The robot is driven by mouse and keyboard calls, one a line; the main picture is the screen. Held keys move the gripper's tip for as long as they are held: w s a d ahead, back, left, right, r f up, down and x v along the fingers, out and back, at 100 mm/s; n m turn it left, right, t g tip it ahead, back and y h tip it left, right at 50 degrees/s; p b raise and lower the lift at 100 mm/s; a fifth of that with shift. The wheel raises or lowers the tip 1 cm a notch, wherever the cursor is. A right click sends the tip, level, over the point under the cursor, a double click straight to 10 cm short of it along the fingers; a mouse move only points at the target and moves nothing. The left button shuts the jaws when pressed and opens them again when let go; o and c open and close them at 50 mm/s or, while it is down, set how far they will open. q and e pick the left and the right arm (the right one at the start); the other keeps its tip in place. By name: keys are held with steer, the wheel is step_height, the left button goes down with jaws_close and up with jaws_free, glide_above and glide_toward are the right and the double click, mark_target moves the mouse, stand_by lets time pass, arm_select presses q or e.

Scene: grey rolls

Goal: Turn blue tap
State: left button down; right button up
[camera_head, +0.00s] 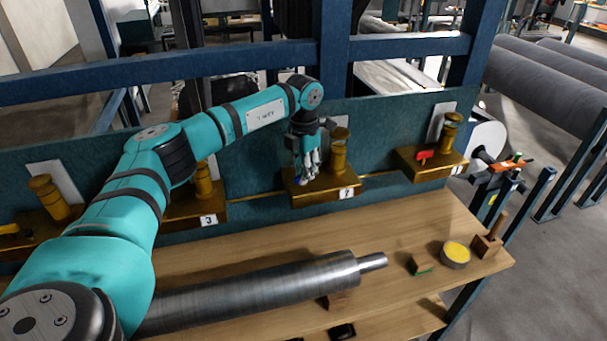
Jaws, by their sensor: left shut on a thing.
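The blue tap (301,181) sits on a brass block (330,194) on the green back panel. Only a small bit of blue shows under my fingers. My left gripper (306,172) points down from the teal arm and is shut on the blue tap, beside the block's brass upright (339,155). The fingers hide most of the tap, so I cannot tell which way its handle is turned. My right gripper is not in view.
A red tap (423,154) is on the brass block to the right. Another brass block (196,212) stands left, partly behind my arm. A steel roller (260,288) lies along the wooden bench (420,225). A yellow-topped tin (456,254) is at the bench's right end.

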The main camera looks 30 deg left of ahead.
arm_select(q)
steer(key=m+b, duration=0.1)
steer(key=m, duration=0.4)
steer(key=shift+r, duration=0.1)
stand_by(0.5)
steer(key=c, duration=1.3)
jaws_free()
steer(key=shift+c, duration=0.2)
step_height(320, 180, up, 12)
